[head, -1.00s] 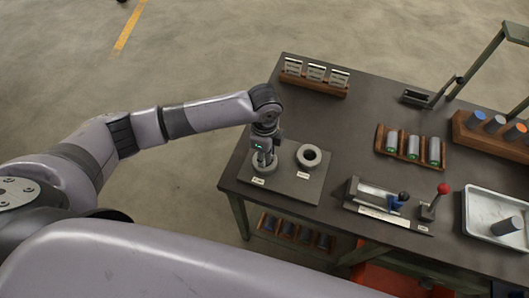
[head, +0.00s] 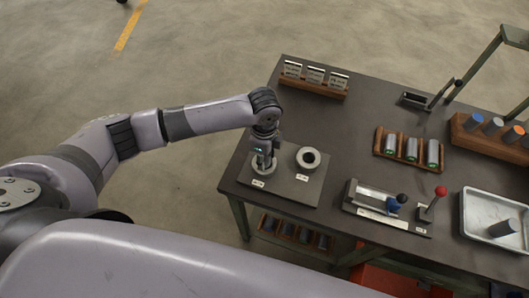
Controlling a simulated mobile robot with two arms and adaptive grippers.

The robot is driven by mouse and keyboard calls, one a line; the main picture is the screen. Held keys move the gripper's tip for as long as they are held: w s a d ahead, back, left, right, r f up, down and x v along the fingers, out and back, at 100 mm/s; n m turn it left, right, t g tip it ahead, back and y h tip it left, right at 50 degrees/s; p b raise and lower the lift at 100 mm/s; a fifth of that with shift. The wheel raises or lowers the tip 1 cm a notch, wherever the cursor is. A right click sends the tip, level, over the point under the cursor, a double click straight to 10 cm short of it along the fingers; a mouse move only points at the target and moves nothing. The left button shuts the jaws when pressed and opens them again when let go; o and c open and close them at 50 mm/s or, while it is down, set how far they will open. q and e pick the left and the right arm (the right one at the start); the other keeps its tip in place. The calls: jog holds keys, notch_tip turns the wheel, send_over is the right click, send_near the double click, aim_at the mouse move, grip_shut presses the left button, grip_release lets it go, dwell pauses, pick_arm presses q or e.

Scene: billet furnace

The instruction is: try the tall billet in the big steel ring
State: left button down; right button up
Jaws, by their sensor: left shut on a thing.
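My left gripper (head: 264,161) points down at the left of two steel rings on a dark plate at the table's left corner. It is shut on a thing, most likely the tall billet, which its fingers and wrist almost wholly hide. The left ring (head: 257,172) is wide and grey, and the gripper's tips are right over its middle. I cannot tell how deep the held piece sits in it. The right ring (head: 308,151) is grey with a dark, empty hole and stands apart from the gripper. My right gripper is not in view.
A wooden rack (head: 409,157) with several grey cylinders stands right of centre. A metal tray (head: 478,232) holds a dark billet (head: 503,227). A card holder (head: 313,86) stands at the back left.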

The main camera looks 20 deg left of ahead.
pick_arm(q)
jog(key=shift+w+r+p, duration=0.15)
jog(key=shift+r+p, duration=1.45)
jog(key=shift+r, duration=0.25)
